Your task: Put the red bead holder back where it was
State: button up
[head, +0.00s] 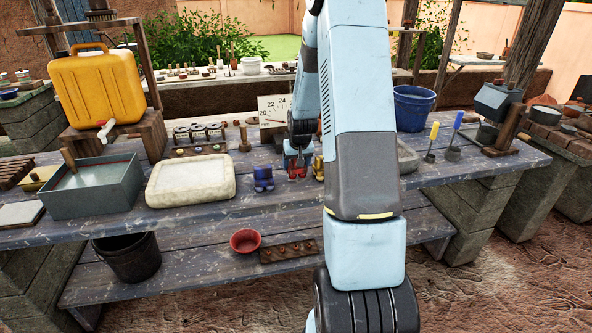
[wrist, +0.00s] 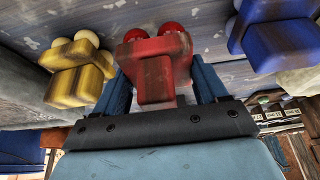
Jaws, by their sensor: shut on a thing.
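The red bead holder (head: 297,173) is between the fingers of my gripper (head: 298,158) in the head view, partly covered by them. In the wrist view the red bead holder (wrist: 155,65) is a blocky red piece with two round red beads at one end. My gripper (wrist: 163,84) is shut on it, one blue finger on each side. A blue bead holder (head: 263,178) stands to the left in the head view, and a yellow one (head: 318,167) to the right. Both also show in the wrist view, yellow (wrist: 80,70) and blue (wrist: 280,35). Whether the red holder touches the table is unclear.
A pale slab (head: 190,180) lies left of the blue holder, beside a grey basin (head: 95,187). A number card (head: 272,108) stands behind. A blue bucket (head: 413,108) and brushes (head: 432,140) are on the right. The table's front strip (head: 262,208) is clear.

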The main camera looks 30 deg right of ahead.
jog(key=shift+f, duration=1.25)
jog(key=shift+f, duration=0.1)
jog(key=o, duration=1.2)
